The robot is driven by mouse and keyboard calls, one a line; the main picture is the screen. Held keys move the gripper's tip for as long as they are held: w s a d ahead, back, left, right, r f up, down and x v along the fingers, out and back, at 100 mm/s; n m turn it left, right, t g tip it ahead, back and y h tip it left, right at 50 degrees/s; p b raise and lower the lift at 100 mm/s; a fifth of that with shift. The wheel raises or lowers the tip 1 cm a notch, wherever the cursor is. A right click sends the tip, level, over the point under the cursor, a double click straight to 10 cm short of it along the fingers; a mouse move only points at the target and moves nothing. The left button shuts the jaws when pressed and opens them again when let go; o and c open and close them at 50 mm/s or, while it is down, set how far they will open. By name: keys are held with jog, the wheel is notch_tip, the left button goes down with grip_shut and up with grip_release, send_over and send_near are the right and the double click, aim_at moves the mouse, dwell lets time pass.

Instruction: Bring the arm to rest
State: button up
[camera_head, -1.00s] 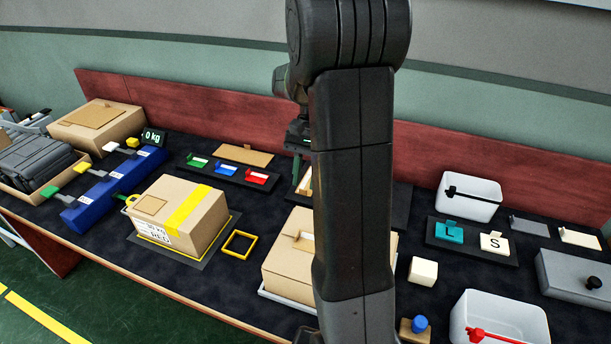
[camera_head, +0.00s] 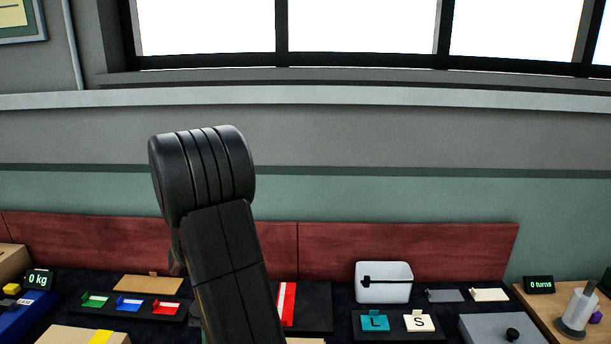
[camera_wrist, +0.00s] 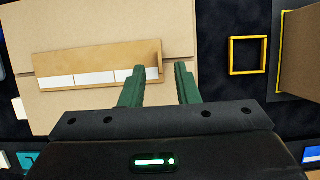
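My arm (camera_head: 235,265) rises as a dark upright link left of centre in the head view, leaning slightly left, with a ribbed joint on top. My gripper does not show in that view. In the wrist view my gripper (camera_wrist: 159,72) has two green fingers apart, with nothing held between them. Below the fingers is a cardboard box (camera_wrist: 110,22) with a tan holder (camera_wrist: 95,62) bearing white labels on its top. I cannot tell the exact height of the fingertips above the box.
In the head view a white bin (camera_head: 384,291), a grey box (camera_head: 490,330) and colored tags (camera_head: 130,304) sit on the dark bench before a red backboard (camera_head: 400,250).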

jog(key=x, duration=0.3)
jog(key=shift+r+p, duration=0.6)
jog(key=shift+r, duration=0.1)
